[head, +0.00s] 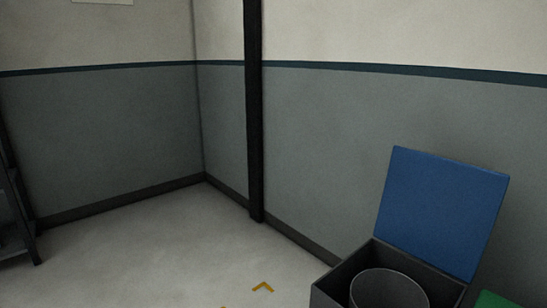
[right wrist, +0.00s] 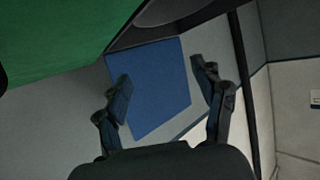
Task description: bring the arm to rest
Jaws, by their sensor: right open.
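My right gripper (right wrist: 163,88) shows in the right wrist view with its two fingers spread apart and nothing between them. Behind the fingers in that view is a blue panel (right wrist: 165,75). Neither gripper shows in the head view, and my left gripper is in neither view.
In the head view, a dark box (head: 445,281) with a raised blue lid (head: 441,210) and a round bin inside (head: 388,290) stands at the lower right. A green surface (head: 495,300) is beside it. A dark post (head: 254,110) stands at the wall. The floor (head: 160,255) is mostly clear.

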